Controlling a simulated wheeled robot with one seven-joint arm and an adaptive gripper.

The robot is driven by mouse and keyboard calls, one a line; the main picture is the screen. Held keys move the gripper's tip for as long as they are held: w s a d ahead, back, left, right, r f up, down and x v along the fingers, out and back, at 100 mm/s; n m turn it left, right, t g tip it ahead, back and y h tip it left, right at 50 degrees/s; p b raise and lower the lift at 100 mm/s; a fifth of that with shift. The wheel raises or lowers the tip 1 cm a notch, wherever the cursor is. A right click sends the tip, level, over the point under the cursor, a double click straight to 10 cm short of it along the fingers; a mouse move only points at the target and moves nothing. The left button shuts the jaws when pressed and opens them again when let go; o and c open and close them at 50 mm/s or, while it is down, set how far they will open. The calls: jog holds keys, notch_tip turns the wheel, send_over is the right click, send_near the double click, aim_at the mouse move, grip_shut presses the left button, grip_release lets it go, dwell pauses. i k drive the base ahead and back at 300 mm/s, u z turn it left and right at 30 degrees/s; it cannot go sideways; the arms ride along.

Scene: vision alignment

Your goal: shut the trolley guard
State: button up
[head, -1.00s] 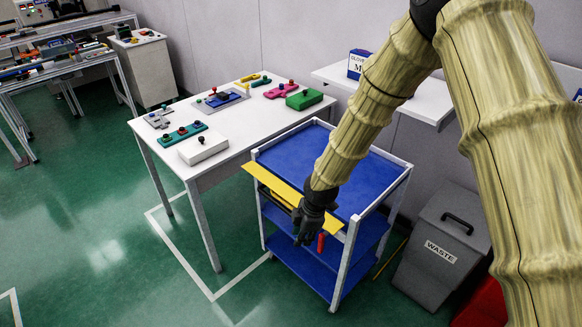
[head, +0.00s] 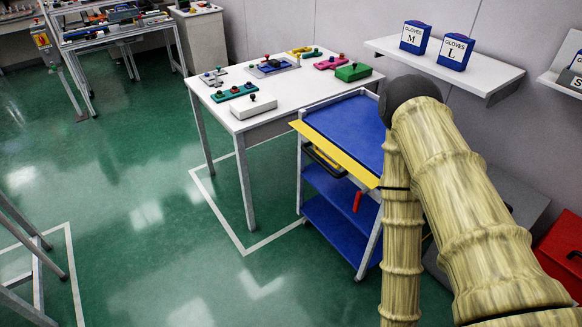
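The trolley (head: 340,118) has blue shelves and a white frame, and stands beside the white table. Its guard, a long flat yellow panel (head: 333,154), runs along the front edge of the top shelf and appears to stick outward. I cannot tell its exact tilt. A black handle (head: 322,158) shows just under the guard, and a red grip (head: 358,201) hangs near its right end. My arm covers the trolley's right side and runs down out of the bottom of the picture. My gripper is out of view.
The white table (head: 225,108) holds several coloured control boxes. Glove boxes (head: 455,52) stand on a wall shelf (head: 440,68). A grey bin (head: 515,200) and a red box (head: 562,250) are right of my arm. Green floor (head: 150,200) is open in front.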

aim_at(366, 177)
jog(key=z, duration=0.1)
jog(key=k, duration=0.2)
jog(key=u, duration=1.05)
jog(key=i, duration=0.65)
jog(key=z, duration=0.7)
jog(key=i, duration=0.45)
jog(key=z, duration=0.4)
